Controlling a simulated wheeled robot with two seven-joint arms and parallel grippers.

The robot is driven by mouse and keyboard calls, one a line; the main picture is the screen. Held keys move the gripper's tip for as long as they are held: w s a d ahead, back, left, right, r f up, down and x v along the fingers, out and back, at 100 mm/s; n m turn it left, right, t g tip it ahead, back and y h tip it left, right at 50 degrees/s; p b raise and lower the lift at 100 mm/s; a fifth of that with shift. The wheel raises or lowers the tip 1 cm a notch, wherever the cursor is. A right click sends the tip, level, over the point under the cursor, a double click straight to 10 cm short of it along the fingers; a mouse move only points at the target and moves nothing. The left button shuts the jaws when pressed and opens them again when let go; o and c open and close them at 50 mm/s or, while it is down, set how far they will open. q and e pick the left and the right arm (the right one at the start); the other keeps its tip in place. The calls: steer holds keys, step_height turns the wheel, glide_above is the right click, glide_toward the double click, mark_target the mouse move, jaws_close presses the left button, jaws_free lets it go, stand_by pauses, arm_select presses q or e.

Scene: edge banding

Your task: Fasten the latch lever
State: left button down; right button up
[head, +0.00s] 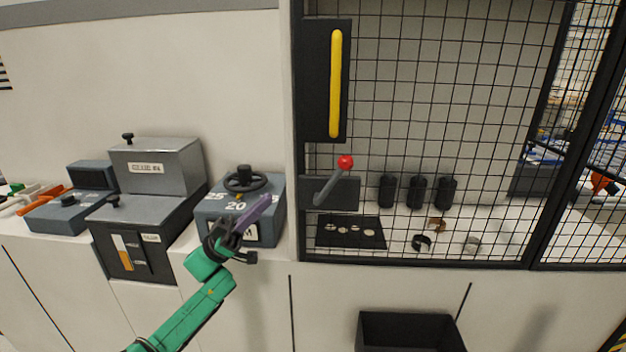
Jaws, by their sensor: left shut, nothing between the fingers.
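The latch lever (331,184) is a grey bar with a red ball knob (345,162). It is mounted on a dark plate on the left frame post of the mesh door (440,110) and tilts up to the right. A yellow vertical handle (336,84) on a black plate is above it. My left gripper (262,207), on a green arm, is shut and empty. It appears in front of the grey box with the handwheel, to the left of and below the lever, apart from it. My right gripper is not in view.
A grey dial box with a handwheel (244,181) stands left of the door. A glue unit (155,165) stands further left. A black open bin (410,332) is below the door.

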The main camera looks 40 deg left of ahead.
arm_select(q)
step_height(320, 180, up, 8)
steer(key=p, duration=0.6)
glide_above(316, 201)
steer(key=s+a, duration=0.2)
steer(key=s, duration=0.1)
steer(key=w+d+f, duration=0.1)
steer(key=w+f, duration=0.1)
steer(key=shift+w+d+f, duration=0.3)
steer(key=shift+w+d, duration=0.05)
steer(key=shift+w+d+f, duration=0.1)
steer(key=shift+w, duration=0.05)
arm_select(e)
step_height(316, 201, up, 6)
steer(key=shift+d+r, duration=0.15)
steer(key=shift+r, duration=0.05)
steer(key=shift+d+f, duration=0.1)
